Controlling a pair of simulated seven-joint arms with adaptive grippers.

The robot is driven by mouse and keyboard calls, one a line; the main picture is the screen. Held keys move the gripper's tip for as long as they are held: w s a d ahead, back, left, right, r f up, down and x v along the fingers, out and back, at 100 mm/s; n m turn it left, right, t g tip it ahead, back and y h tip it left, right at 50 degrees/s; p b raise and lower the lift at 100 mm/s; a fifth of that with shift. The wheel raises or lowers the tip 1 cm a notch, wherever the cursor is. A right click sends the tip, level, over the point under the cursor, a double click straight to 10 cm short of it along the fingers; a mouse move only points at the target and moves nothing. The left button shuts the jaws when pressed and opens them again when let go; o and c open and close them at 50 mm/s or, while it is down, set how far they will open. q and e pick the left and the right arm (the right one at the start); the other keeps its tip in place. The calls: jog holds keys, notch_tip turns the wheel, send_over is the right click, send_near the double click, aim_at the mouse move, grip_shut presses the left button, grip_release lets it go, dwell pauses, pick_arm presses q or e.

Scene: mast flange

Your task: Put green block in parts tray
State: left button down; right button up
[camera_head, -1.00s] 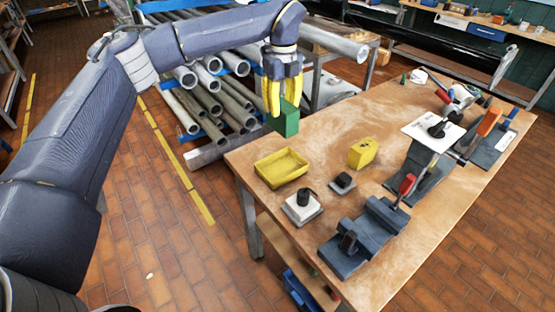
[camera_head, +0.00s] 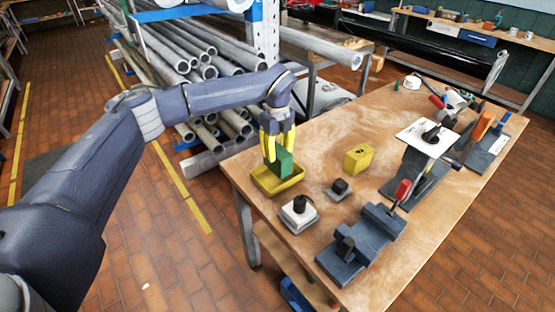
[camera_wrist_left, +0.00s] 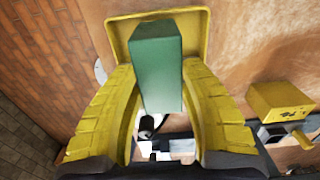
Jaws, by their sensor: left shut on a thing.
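The green block (camera_head: 284,163) is held upright between the yellow fingers of my left gripper (camera_head: 278,152), which is shut on it. The yellow parts tray (camera_head: 291,185) lies near the left edge of the wooden workbench. The block is over the tray in the head view, its lower end within the tray's outline. In the left wrist view the block (camera_wrist_left: 157,65) covers much of the tray, whose rim (camera_wrist_left: 197,45) shows around its far end. I cannot tell whether the block touches the tray floor. My right gripper is not in view.
A yellow block (camera_head: 358,158), a small dark piece (camera_head: 340,188) and a white-based piece with a black knob (camera_head: 299,213) stand close right of and in front of the tray. A blue-grey vise (camera_head: 360,243) sits nearer. Pipes (camera_head: 200,65) lie racked behind.

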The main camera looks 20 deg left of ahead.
pick_arm(q)
jog(key=shift+f, duration=1.9)
jog(key=shift+f, duration=0.15)
jog(key=c, duration=0.8)
grip_release()
jog(key=shift+c, duration=0.2)
notch_tip(320, 180, up, 12)
jog(key=shift+r, duration=0.1)
